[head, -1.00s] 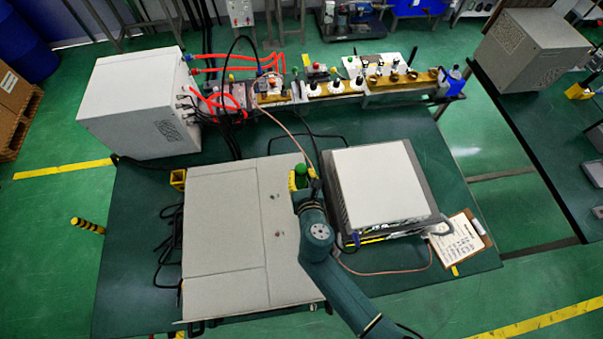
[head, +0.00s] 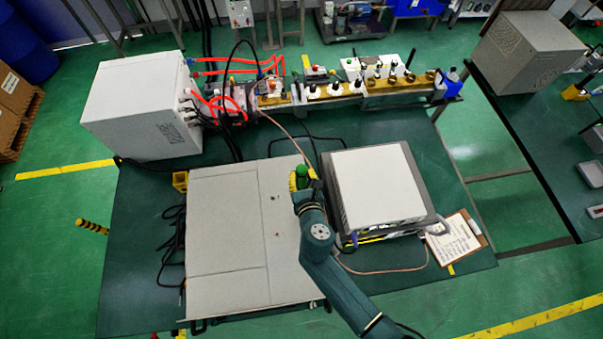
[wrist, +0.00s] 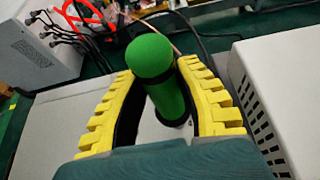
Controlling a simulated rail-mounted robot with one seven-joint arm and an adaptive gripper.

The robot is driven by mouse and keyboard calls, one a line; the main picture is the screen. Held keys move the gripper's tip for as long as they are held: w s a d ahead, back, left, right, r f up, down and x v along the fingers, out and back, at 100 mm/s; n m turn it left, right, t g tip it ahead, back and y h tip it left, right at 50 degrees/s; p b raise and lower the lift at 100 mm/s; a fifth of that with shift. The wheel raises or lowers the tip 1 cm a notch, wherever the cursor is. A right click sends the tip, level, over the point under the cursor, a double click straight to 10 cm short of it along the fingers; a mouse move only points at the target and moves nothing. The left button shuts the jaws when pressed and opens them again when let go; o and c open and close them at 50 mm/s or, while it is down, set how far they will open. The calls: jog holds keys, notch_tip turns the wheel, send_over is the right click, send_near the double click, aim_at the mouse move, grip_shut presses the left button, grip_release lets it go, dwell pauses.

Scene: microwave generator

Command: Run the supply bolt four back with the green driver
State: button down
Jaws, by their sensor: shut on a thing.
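My gripper (wrist: 165,105) is shut on the green driver (wrist: 158,70), with its yellow fingers on both sides of the handle. The driver's rounded green end points up toward the wrist camera, and its lower part is hidden. In the head view the green driver (head: 302,170) shows at the end of my arm, above the right edge of a flat grey cabinet (head: 225,225). Several small dots, perhaps bolts, show on the cabinet top, one of them a dark spot (head: 276,198). I cannot tell which is supply bolt four.
A white-topped unit (head: 378,187) stands close to the right of my gripper. A clipboard (head: 456,240) lies at the table's right. A white box (head: 140,105) with red and black cables and a brass waveguide row (head: 350,92) stand at the back. A thin cable runs near my gripper.

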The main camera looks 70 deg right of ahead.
aim_at(301, 169)
jog(key=shift+w+d+r+p, duration=0.1)
jog(key=shift+r+p, duration=1.55)
jog(key=shift+r, duration=0.25)
jog(key=shift+w+r+p, duration=0.1)
jog(key=shift+r+p, duration=1.5)
jog(key=shift+r, duration=0.25)
